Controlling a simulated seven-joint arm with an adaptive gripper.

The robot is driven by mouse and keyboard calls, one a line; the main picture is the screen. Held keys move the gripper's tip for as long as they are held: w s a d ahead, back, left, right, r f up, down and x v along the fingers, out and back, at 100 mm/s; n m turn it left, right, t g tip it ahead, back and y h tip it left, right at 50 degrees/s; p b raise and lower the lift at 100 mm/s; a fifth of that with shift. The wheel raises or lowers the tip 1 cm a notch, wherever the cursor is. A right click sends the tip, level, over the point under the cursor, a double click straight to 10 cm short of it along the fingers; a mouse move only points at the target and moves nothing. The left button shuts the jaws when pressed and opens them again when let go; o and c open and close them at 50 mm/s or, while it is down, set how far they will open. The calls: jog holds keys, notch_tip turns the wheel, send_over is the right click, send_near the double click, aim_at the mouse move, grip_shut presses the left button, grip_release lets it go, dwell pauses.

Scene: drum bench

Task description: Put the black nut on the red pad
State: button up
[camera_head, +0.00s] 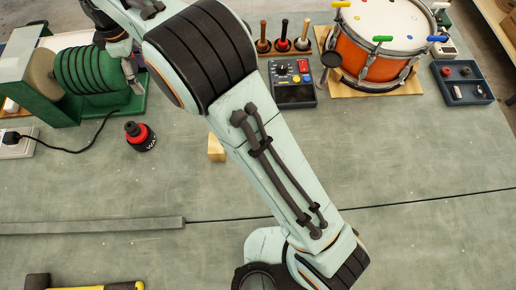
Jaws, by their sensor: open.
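I cannot pick out the black nut for sure. A dark tray (462,97) at the right holds a few small pieces, too small to name. My gripper (131,70) shows only in part at the upper left, beside a green machine with a ribbed roll (90,70). It is open, and I see nothing held in it.
A orange drum (372,50) with coloured keys stands at the back right, near a control box (292,83) and a tool rack (284,45). A black-and-red bottle (140,136) and a wooden block (216,148) stand left of my arm. The right front is mostly clear.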

jog(key=s+d+r+m, duration=0.3)
jog(key=s+d+m, duration=0.15)
jog(key=d, duration=0.55)
jog(key=s+d+r+m, duration=0.3)
jog(key=s+d+m, duration=0.15)
jog(key=d, duration=0.55)
jog(key=s+d+f+m, duration=0.2)
jog(key=s+d+m, duration=0.2)
jog(key=s, duration=0.3)
jog(key=s+d+f+m, duration=0.3)
jog(key=s+d+m, duration=0.1)
jog(key=s, duration=0.2)
jog(key=shift+s+d+f+y, duration=0.15)
jog(key=shift+s+d+y, duration=0.05)
jog(key=shift+s+y, duration=0.15)
